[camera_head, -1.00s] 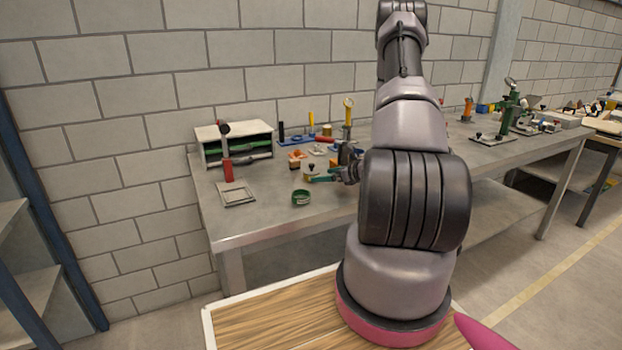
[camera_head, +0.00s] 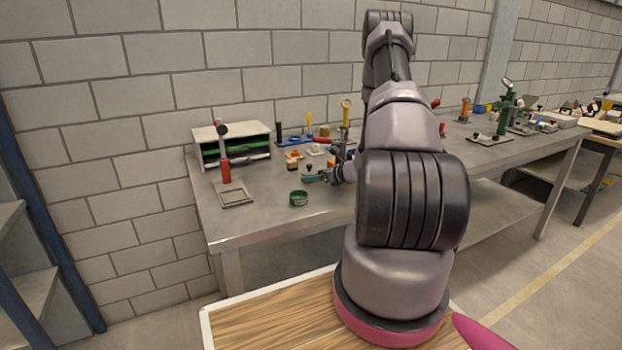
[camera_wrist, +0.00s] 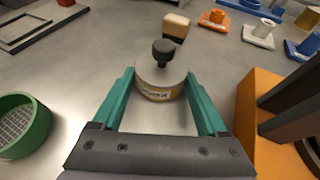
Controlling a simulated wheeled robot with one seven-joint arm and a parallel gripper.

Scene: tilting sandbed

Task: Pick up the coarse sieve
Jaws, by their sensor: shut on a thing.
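A green ring with a grey mesh floor, which looks like the sieve (camera_head: 298,198), sits on the workbench near its front edge; it also shows at the left edge of the wrist view (camera_wrist: 22,125). The mesh size is hard to judge. My gripper (camera_wrist: 160,80) is to the right of the sieve and apart from it. Its teal fingers are shut on a short round tin (camera_wrist: 160,84) with a grey top, a black knob and a yellowish label band. The tin is upright, at or close to the bench top. My arm hides part of the bench in the head view.
An orange block (camera_wrist: 257,104) with dark parts stands close to the right finger. A small cream-and-brown block (camera_wrist: 176,27) lies beyond the tin. A grey flat frame (camera_head: 234,193) with a red-handled post and a shelf box (camera_head: 231,133) stand left. Bench is clear around the sieve.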

